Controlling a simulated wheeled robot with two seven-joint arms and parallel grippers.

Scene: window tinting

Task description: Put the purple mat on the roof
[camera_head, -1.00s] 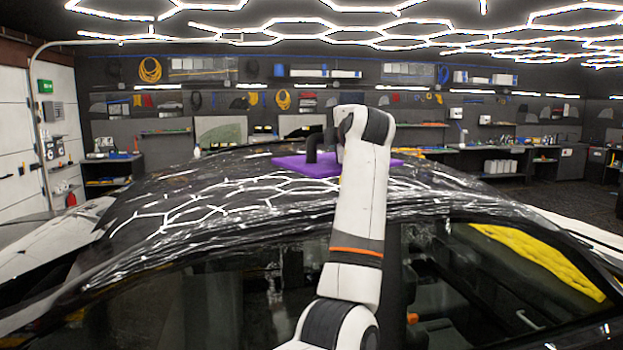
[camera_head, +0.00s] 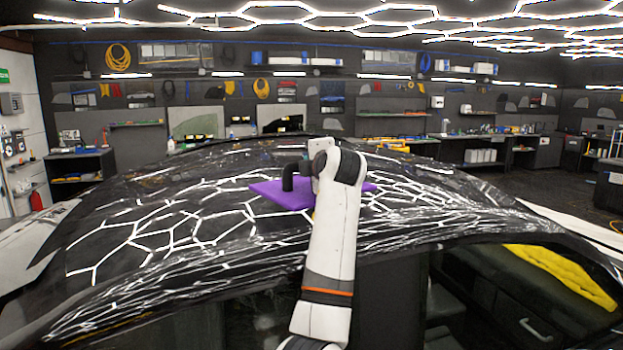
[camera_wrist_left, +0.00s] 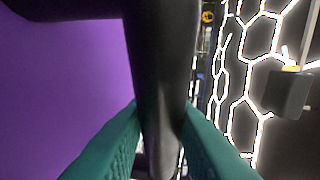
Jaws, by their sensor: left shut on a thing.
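The purple mat (camera_head: 272,192) is over the middle of the shiny black car roof (camera_head: 185,225) in the head view. It looks roughly flat; I cannot tell whether it touches the roof or hovers just above. A black bent handle (camera_head: 288,178) stands up from it. My left arm reaches in over the near side of the car, and its wrist hides part of the mat and the fingers. In the left wrist view, the teal fingers of my left gripper (camera_wrist_left: 161,107) are shut around the black handle, with the purple mat (camera_wrist_left: 65,95) filling the left side. My right gripper is not in view.
A yellow cloth-like thing (camera_head: 562,275) shows at the car's right window area. Workbenches and shelves with tools line the back wall, beyond the car. The roof around the mat looks clear, with bright hexagon light reflections on it.

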